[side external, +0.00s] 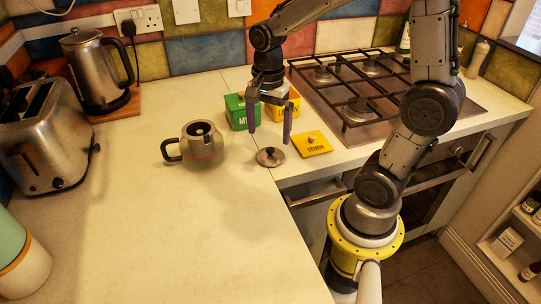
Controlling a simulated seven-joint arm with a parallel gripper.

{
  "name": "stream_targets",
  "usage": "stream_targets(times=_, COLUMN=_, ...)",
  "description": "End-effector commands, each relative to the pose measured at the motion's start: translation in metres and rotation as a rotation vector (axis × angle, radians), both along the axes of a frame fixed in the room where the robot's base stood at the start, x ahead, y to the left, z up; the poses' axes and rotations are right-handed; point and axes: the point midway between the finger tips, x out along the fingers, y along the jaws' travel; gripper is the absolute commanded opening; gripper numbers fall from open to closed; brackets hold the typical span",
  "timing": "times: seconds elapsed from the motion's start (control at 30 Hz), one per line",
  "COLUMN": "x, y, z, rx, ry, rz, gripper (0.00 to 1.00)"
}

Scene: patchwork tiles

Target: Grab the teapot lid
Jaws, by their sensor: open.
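The teapot lid (270,157) is a small round metal lid with a dark knob. It lies on the worktop near the inner corner of the counter. The teapot (202,147), grey with a dark handle on its left, stands to the left of the lid, and its top is uncovered. My gripper (269,138) points down with its fingers apart. It appears above and slightly behind the lid, with nothing between the fingers. I cannot tell its exact height over the lid.
A green tin (237,112) and a yellow tin (295,104) stand behind my gripper. A yellow square lid (312,143) lies right of the teapot lid. A gas hob (375,90) is at the right. A kettle (93,70) and toaster (42,138) stand left. The front worktop is clear.

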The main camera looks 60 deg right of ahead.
Motion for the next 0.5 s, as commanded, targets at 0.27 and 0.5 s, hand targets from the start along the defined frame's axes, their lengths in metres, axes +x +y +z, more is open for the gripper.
stream_targets(times=0.27, x=-0.003, y=0.0, z=-0.021, rx=0.001, ry=0.004, rz=0.0, gripper=1.0)
stream_targets(times=0.5, x=-0.005, y=-0.001, z=-0.054, rx=0.001, ry=0.003, rz=0.001, gripper=1.0)
